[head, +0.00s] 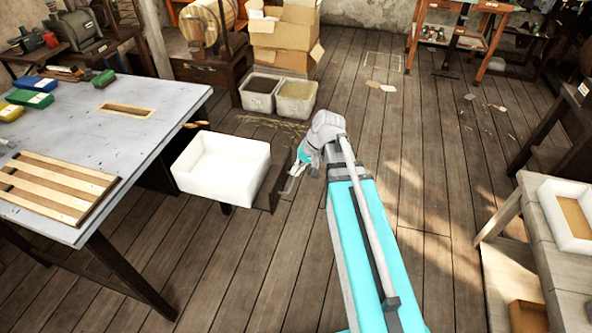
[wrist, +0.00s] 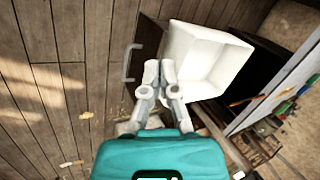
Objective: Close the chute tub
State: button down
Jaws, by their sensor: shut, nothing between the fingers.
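The chute tub (head: 222,170) is a white open box, empty inside, pulled out beyond the right edge of the grey table. Its dark front panel (head: 268,190) faces right and carries a pale bar handle (head: 290,186). The wrist view also shows the white tub (wrist: 208,60), the dark panel (wrist: 147,42) and the handle (wrist: 128,62). My gripper (head: 302,164) is close to the panel and handle. In the wrist view my gripper (wrist: 160,70) is shut and empty, with its fingertips beside the panel. I cannot tell whether they touch it.
The grey table (head: 150,150) holds a wooden slatted rack (head: 55,188) and coloured boxes. Two bins (head: 295,100) and cardboard boxes (head: 285,40) stand behind the tub. A bench with a white tray (head: 548,215) is at right. The plank floor is mostly clear.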

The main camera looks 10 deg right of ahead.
aim_at(291, 159)
jog(key=w+d+f+m+t+y+b, duration=0.1)
jog(key=w+d+f+y+b, duration=0.2)
jog(key=w+f+b, duration=0.45)
jog(key=w+d+f+m+t+y+b, duration=0.15)
jog(key=f+b, duration=0.35)
jog(key=b, duration=0.5)
jog(key=w+d+f+m+t+y+b, duration=0.1)
jog(key=w+d+f+b, duration=0.3)
jog(key=b, duration=0.5)
jog(key=w+d+f+m+t+y+b, duration=0.1)
jog(key=w+d+f+t+y+b, duration=0.3)
jog(key=d+b, duration=0.5)
jog(key=shift+d+f+y+b, duration=0.15)
jog(key=shift+f+y+b, duration=0.15)
jog(key=shift+y+b, duration=0.1)
jog(key=shift+w+t, duration=0.1)
jog(key=shift+t, duration=0.15)
jog(key=x, duration=1.4)
jog(key=shift+w, duration=0.15)
